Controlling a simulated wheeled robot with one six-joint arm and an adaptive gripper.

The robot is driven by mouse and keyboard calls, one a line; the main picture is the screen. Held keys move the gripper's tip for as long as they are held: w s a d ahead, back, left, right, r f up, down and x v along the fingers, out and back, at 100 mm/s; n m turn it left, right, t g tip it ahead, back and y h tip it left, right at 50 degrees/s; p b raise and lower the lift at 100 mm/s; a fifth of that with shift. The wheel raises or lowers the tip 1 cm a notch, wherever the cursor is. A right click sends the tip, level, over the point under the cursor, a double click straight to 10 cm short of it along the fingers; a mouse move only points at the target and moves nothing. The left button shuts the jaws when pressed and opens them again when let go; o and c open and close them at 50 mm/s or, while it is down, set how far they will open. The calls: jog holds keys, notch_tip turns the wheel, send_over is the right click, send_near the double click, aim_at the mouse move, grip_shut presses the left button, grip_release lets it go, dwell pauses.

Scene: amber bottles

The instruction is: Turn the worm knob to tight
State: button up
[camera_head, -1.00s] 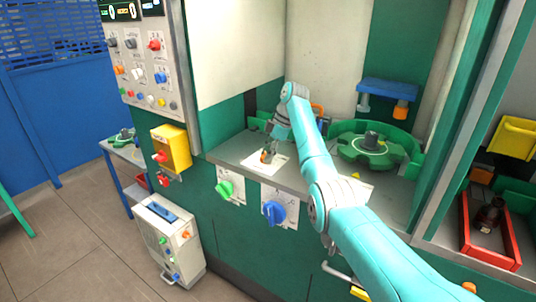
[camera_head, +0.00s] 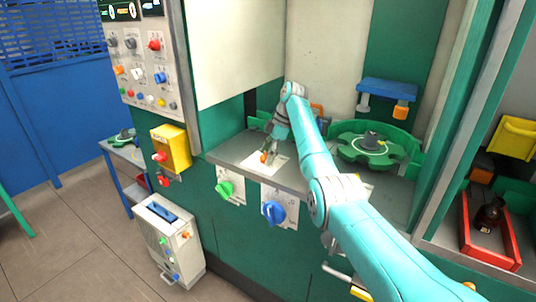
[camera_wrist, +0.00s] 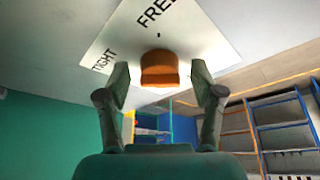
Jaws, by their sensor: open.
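The worm knob (camera_wrist: 159,70) is a small orange knob on a white label plate (camera_wrist: 195,35) in the wrist view. The plate reads TIGHT to the knob's left and FREE above it. I cannot tell which word the knob points to. In the head view the orange knob (camera_head: 264,157) and its plate (camera_head: 258,166) lie on the grey ledge. My gripper (camera_wrist: 159,76) is open, with one finger on each side of the knob and a visible gap on both sides. In the head view my gripper (camera_head: 270,153) is right above the knob.
A green star wheel (camera_head: 372,150) stands to the right on the ledge. A green knob (camera_head: 225,189) and a blue knob (camera_head: 273,211) are on the cabinet front below. A red tray (camera_head: 466,236) with an amber bottle (camera_head: 489,216) is at the far right.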

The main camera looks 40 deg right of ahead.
jog(key=v, duration=0.7)
jog(key=shift+r, duration=0.2)
jog(key=shift+s, duration=0.1)
dwell(0.4)
